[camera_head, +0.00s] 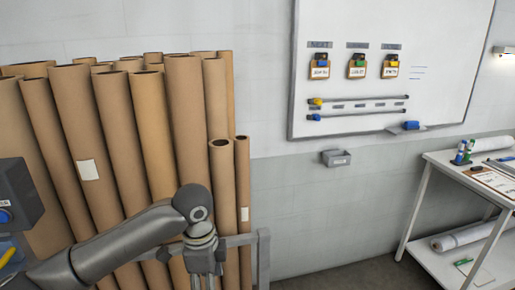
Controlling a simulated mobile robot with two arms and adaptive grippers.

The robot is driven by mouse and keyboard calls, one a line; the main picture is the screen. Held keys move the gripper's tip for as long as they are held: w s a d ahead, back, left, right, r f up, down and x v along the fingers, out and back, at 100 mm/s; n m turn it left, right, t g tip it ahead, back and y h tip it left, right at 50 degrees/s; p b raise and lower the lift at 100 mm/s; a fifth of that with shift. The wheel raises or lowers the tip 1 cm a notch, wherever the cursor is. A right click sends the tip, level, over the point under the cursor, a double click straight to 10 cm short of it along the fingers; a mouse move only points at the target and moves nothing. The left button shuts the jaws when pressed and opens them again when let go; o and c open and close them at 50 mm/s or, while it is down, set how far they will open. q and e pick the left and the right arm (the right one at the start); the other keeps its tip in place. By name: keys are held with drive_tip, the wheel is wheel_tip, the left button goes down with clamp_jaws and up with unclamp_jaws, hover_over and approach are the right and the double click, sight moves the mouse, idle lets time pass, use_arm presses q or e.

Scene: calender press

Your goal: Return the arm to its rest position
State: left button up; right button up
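My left arm comes in from the lower left, its dark grey forearm reaching to a rounded wrist joint. My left gripper (206,273) hangs below that joint at the bottom edge, in front of the brown cardboard tubes (122,170). Its fingers point down and are partly cut off by the frame edge, so I cannot tell whether they are open or shut. I see nothing held in it. My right arm and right gripper are not in view.
A grey metal rack (263,262) stands around the tubes, close to my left gripper. A white table (433,165) stands right. Floor between rack and table looks clear.

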use_arm(q)
drive_tip(key=s+d+f+n+t+h, duration=0.2)
drive_tip(key=s+d+f+n+h, duration=0.25)
drive_tip(key=s+d+f, duration=0.5)
drive_tip(key=s+a+f+n+t+y, duration=0.1)
drive_tip(key=s+a+f+n+y, duration=0.15)
drive_tip(key=s+a+n, duration=0.4)
drive_tip(key=s+a+f+n+y, duration=0.2)
drive_tip(key=s+a+f+n, duration=0.2)
drive_tip(key=s+a, duration=0.5)
wheel_tip(320, 180, down, 29)
drive_tip(key=a+g+b, duration=0.1)
drive_tip(key=a+b, duration=0.1)
drive_tip(key=b, duration=0.1)
drive_tip(key=s+a+f+g+b, duration=0.1)
drive_tip(key=s+a+f, duration=0.1)
drive_tip(key=s+f, duration=1.5)
drive_tip(key=shift+s+a+f+b, duration=0.25)
drive_tip(key=shift+f+b, duration=0.15)
drive_tip(key=shift+f, duration=0.35)
